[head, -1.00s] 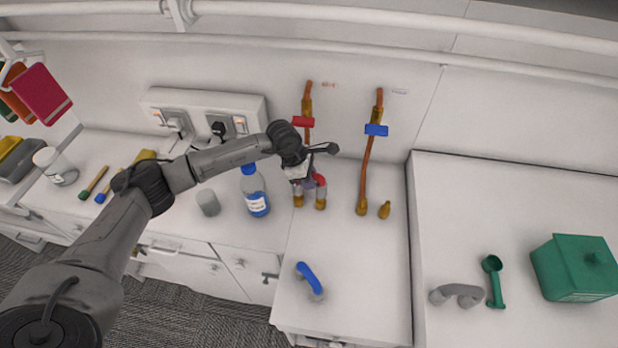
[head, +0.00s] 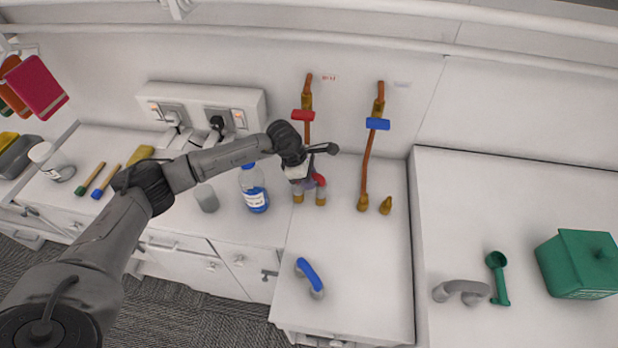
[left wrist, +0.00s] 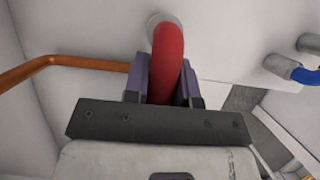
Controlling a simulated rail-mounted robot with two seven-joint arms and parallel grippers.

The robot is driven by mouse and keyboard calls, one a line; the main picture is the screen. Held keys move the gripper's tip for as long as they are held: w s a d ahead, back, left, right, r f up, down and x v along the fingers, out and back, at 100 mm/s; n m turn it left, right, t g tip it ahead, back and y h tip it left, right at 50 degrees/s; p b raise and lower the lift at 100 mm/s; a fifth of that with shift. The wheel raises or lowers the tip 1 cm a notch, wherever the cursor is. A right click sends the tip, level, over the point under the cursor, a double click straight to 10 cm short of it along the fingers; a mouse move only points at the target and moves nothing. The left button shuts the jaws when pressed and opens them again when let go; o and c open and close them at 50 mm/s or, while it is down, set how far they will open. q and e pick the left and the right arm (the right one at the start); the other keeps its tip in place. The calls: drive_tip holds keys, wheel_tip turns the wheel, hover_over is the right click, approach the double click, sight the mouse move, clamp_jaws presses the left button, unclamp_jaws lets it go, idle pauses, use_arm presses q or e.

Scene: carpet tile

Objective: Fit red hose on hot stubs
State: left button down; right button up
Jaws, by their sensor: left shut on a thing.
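My left gripper (head: 309,181) is shut on the red hose (head: 320,181), above the counter. In the left wrist view the red hose (left wrist: 168,60) runs between the purple finger pads, with a grey cuff at its far end. In the head view the hose's grey cuffs sit right above the two brass hot stubs (head: 298,198), (head: 320,201), lined up with them. The cuffs appear to touch or cover the stub tops; how deep I cannot tell. The hose's middle is partly hidden by the gripper. My right gripper is not in view.
The blue hose (head: 309,274) lies on the counter in front. Two brass stubs (head: 363,203), (head: 385,205) stand to the right, below the blue valve handle (head: 377,124). A blue-labelled bottle (head: 255,195) stands close left of the gripper. The counter's middle is clear.

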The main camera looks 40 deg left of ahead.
use_arm(q)
drive_tip(key=shift+f, duration=0.2)
drive_tip(key=c, duration=0.9)
unclamp_jaws()
drive_tip(key=shift+o, duration=0.2)
drive_tip(key=shift+r, duration=0.1)
drive_tip(key=b+v, duration=0.2)
drive_tip(key=v, duration=1.1)
drive_tip(key=shift+r, duration=0.4)
drive_tip(key=shift+s, duration=0.1)
